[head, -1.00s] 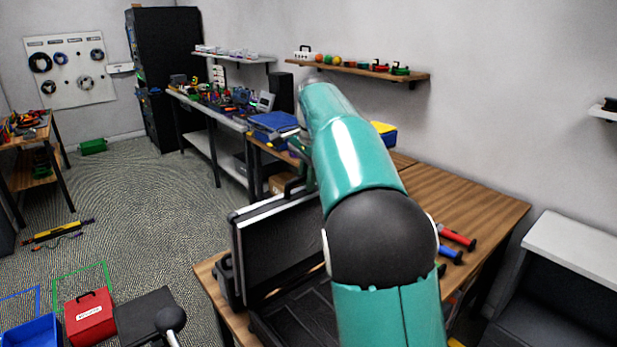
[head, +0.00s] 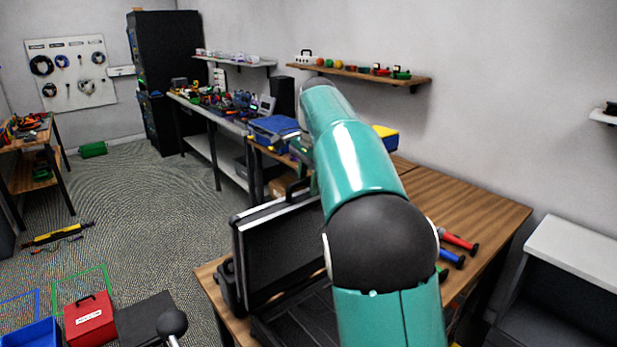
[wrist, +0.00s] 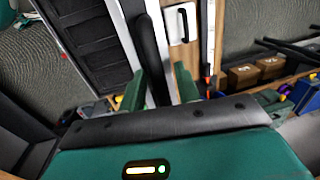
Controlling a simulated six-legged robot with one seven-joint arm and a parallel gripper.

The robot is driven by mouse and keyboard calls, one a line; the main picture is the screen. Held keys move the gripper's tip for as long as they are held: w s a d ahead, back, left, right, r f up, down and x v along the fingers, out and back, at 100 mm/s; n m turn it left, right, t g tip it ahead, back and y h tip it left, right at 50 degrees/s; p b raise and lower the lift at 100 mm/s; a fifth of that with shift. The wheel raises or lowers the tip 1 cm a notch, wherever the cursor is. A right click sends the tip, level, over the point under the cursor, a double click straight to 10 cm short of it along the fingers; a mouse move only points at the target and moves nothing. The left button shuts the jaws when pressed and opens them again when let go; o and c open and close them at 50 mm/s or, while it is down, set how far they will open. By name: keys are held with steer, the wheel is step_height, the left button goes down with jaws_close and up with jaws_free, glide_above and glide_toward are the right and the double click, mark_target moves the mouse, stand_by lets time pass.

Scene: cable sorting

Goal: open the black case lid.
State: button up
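The black case sits on the wooden table, partly hidden by my teal arm. Its lid (head: 280,255) stands raised, roughly upright, with a silver rim; its base (head: 295,320) lies open in front. A dark handle (head: 298,187) shows at the lid's top edge. In the wrist view the lid's ribbed inner side (wrist: 90,42) is at upper left, and the long black handle (wrist: 148,50) runs beside its silver rim. My gripper (wrist: 160,88) has two green fingers spread apart, with the handle's end near the gap between them. Contact with the handle cannot be made out.
The wooden table (head: 470,205) carries red and blue tools (head: 452,257) right of my arm. A workbench (head: 215,118) with clutter stands behind. A red box (head: 90,320) and blue bin (head: 32,335) are at lower left. Open carpet lies left of the table.

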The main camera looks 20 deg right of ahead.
step_height(320, 180, up, 14)
steer(key=s, duration=0.2)
steer(key=shift+d+f, duration=0.25)
steer(key=shift+d, duration=0.15)
stand_by(0.4)
steer(key=s+a+f+n+t, duration=0.1)
steer(key=s+a+f+n, duration=0.15)
steer(key=s, duration=0.45)
steer(key=s+a+f+n+t, duration=0.1)
steer(key=s+n, duration=0.3)
steer(key=s, duration=0.4)
steer(key=s+a+f+n+t, duration=0.1)
steer(key=s+a+f+n, duration=0.1)
steer(key=s+f, duration=0.7)
steer(key=s+a+f+n+t, duration=0.1)
steer(key=s+a+f+n, duration=0.2)
steer(key=s+f+n, duration=0.2)
steer(key=s+f, duration=0.3)
steer(key=f, duration=0.2)
steer(key=shift+s+a+h, duration=0.3)
steer(key=shift+s+a, duration=0.05)
